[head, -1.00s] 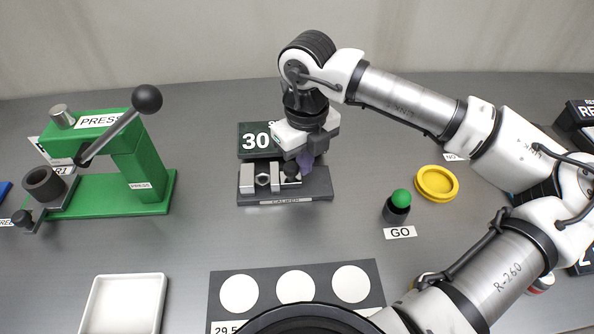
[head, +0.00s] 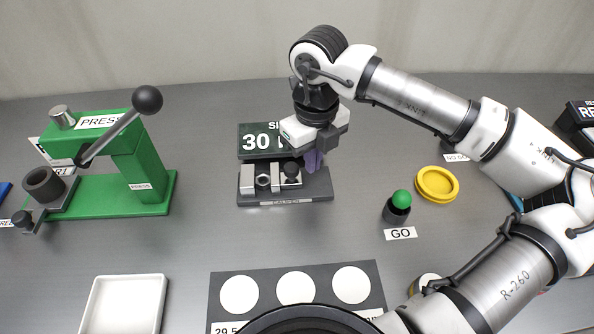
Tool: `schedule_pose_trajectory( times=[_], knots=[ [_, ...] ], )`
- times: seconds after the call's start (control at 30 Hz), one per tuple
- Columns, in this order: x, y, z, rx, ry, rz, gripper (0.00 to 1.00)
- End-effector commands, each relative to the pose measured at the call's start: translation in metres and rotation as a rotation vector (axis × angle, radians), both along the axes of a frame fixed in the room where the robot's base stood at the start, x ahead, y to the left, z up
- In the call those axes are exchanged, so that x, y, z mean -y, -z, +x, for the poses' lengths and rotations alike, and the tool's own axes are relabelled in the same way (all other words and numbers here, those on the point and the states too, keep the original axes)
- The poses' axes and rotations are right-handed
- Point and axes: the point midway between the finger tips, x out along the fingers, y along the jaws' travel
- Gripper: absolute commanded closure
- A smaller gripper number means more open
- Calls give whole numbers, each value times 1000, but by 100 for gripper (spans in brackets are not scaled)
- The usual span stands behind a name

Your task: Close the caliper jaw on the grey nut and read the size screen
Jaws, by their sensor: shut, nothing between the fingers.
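The caliper (head: 285,197) is a dark grey base with light grey jaws, standing at the middle back of the table. The grey nut (head: 263,181) sits between the fixed left jaw (head: 247,180) and the sliding jaw (head: 275,178), which appears up against it. A dark knob (head: 291,170) stands on the slide. The size screen (head: 257,141) behind reads "30"; the rest of the line is hidden by my arm. My gripper (head: 313,163) is shut and empty, pointing down just right of the knob, apparently apart from it.
A green press (head: 140,165) with a black-knobbed lever stands at left. A white tray (head: 124,305) and a card with white circles (head: 295,287) lie in front. A green-topped GO gauge (head: 397,207) and a yellow ring (head: 437,184) are at right.

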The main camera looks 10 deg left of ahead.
Motion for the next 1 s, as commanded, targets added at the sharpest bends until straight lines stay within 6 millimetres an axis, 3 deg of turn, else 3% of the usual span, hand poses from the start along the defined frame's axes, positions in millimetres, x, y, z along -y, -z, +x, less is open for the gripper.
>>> schedule_pose_trajectory(
  times=[0.27, 0.83, 1.0],
  knots=[
    [5, -8, 1, 1, 0, -1, 100],
    [5, -65, 1, 1, 1, -3, 100],
    [5, -73, 1, 0, 1, -1, 100]
  ],
)
